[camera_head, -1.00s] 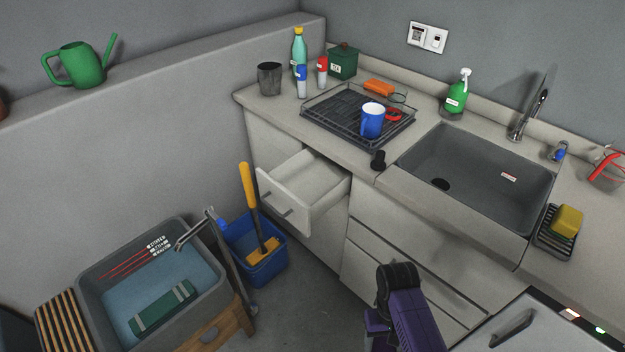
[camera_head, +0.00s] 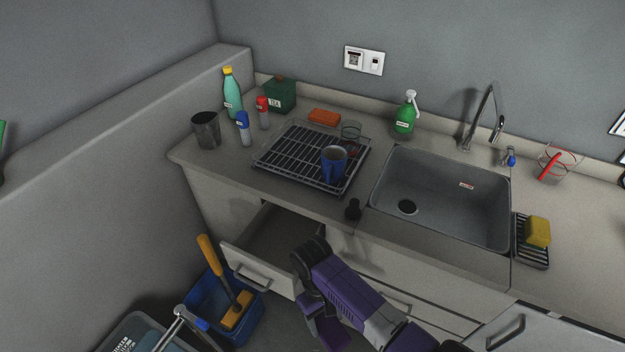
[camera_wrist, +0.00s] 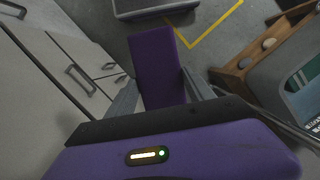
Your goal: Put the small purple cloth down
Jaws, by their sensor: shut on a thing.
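The small purple cloth (camera_wrist: 157,62) shows in the wrist view as a flat purple strip. My gripper (camera_wrist: 160,92) is shut on it, with one grey finger at each side of its near end. The cloth reaches out beyond the fingers, above the grey floor. In the head view my purple arm hangs in front of the cabinets, left of the sink. I cannot tell the cloth from my own purple parts there.
An open drawer (camera_head: 253,269) stands out close behind my arm. A blue bucket (camera_head: 215,318) is left of it. On the counter are a dish rack (camera_head: 285,165) with a blue mug (camera_head: 333,166), several bottles and a sink (camera_head: 445,200). A wooden stand (camera_wrist: 240,75) shows in the wrist view.

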